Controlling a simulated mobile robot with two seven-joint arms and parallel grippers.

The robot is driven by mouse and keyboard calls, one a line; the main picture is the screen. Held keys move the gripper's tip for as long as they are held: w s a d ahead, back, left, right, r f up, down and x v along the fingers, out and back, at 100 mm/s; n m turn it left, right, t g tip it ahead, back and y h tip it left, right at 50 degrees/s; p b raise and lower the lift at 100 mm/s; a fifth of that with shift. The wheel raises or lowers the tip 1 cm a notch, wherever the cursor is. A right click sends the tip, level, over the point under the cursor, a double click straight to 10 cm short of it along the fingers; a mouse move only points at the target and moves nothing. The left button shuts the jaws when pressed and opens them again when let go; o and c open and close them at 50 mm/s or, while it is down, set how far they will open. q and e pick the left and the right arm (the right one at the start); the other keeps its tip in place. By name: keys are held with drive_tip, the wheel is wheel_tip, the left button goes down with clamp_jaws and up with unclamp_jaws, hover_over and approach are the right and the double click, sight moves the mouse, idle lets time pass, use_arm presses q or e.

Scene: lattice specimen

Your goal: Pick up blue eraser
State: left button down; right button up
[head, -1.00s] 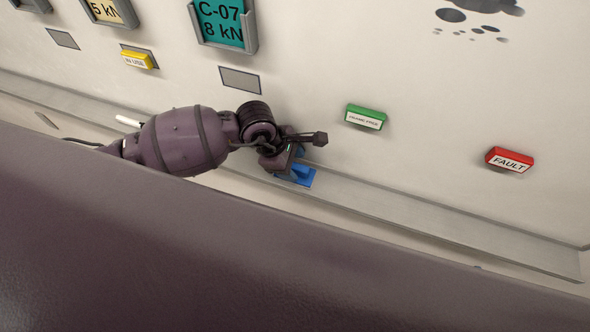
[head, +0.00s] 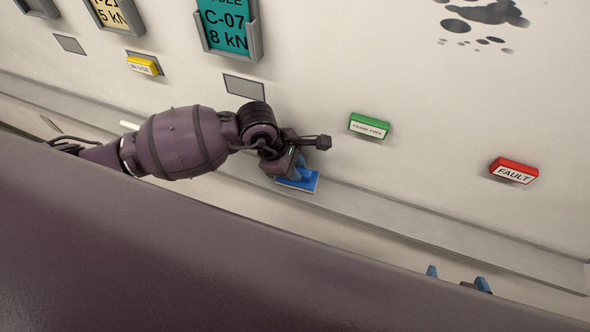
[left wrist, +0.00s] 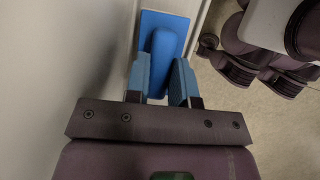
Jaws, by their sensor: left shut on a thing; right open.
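The blue eraser (head: 308,183) is at the grey ledge (head: 400,218) along the foot of the whiteboard. I cannot tell whether it touches the ledge. My left gripper (head: 296,172) is shut on its raised grip and partly hides it. In the left wrist view the eraser (left wrist: 163,22) shows a flat base and a raised grip, with the blue fingers of the left gripper (left wrist: 161,80) on either side. My right gripper (head: 457,278) is open and empty at the lower right, below the ledge; only its blue fingertips show.
A green magnet (head: 369,125), a red FAULT magnet (head: 514,171) and a yellow magnet (head: 144,65) are on the board. A teal C-07 card (head: 224,25) sits in a holder above. A white stick (head: 129,125) lies left, partly behind my arm. The ledge to the right is clear.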

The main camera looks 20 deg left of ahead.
use_arm(q)
wheel_tip(320, 180, up, 5)
drive_tip(key=shift+r, duration=0.1)
drive_tip(key=s, duration=1.9)
drive_tip(key=shift+s+a, duration=0.3)
use_arm(e)
drive_tip(key=shift+r, duration=0.1)
use_arm(q)
drive_tip(key=c, duration=1.7)
unclamp_jaws()
drive_tip(key=shift+c, duration=0.5)
use_arm(e)
drive_tip(key=shift+w+r, duration=0.1)
drive_tip(key=shift+w, duration=0.2)
use_arm(q)
drive_tip(key=shift+d, duration=0.15)
use_arm(e)
drive_tip(key=shift+w, duration=0.1)
use_arm(q)
drive_tip(key=shift+w+t+y, duration=0.25)
drive_tip(key=shift+t+y, duration=0.05)
use_arm(e)
drive_tip(key=shift+s, duration=0.2)
